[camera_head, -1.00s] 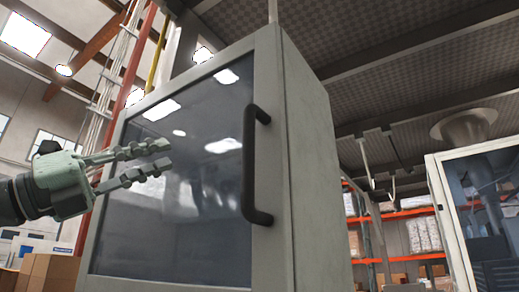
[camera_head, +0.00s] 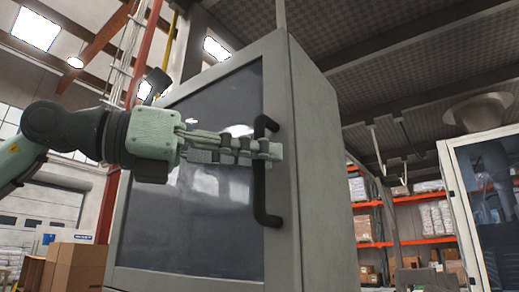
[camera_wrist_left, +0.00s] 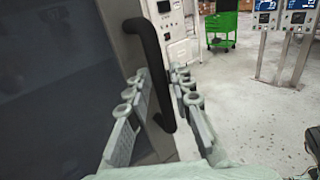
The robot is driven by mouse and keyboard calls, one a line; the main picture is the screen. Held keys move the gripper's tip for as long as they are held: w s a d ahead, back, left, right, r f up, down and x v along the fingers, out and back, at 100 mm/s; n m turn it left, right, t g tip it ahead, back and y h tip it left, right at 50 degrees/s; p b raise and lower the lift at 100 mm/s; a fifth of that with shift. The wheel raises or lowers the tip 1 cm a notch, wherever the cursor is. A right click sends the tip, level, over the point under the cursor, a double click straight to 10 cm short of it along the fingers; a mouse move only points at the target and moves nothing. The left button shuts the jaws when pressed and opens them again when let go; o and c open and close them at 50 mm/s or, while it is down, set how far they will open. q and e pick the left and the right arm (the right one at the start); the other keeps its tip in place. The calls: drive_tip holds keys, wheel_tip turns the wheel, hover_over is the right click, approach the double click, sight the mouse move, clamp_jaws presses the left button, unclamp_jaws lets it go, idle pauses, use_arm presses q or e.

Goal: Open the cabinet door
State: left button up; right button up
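The grey cabinet (camera_head: 318,170) stands in front of me. Its door (camera_head: 195,215) has a dark glossy panel in a grey frame and looks shut. The black bar handle (camera_head: 263,205) runs upright along the door's right edge. My left gripper (camera_head: 273,150) reaches in from the left, with its fingers at the upper half of the handle. In the left wrist view, the handle (camera_wrist_left: 150,50) passes between the two spread fingers (camera_wrist_left: 160,75), with a gap visible beside it. The gripper is open; I cannot tell whether a finger touches the bar. My right gripper is not in view.
A second glazed cabinet (camera_head: 455,205) stands at the right. Orange shelving (camera_head: 420,196) with goods is behind. Cardboard boxes (camera_head: 75,268) stand at lower left. The wrist view shows a green cart (camera_wrist_left: 221,24), display stands (camera_wrist_left: 284,42) and clear floor (camera_wrist_left: 245,110).

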use_arm(q)
drive_tip(key=shift+w+d, duration=0.1)
drive_tip(key=shift+d, duration=0.2)
clamp_jaws()
drive_tip(key=shift+a, duration=0.1)
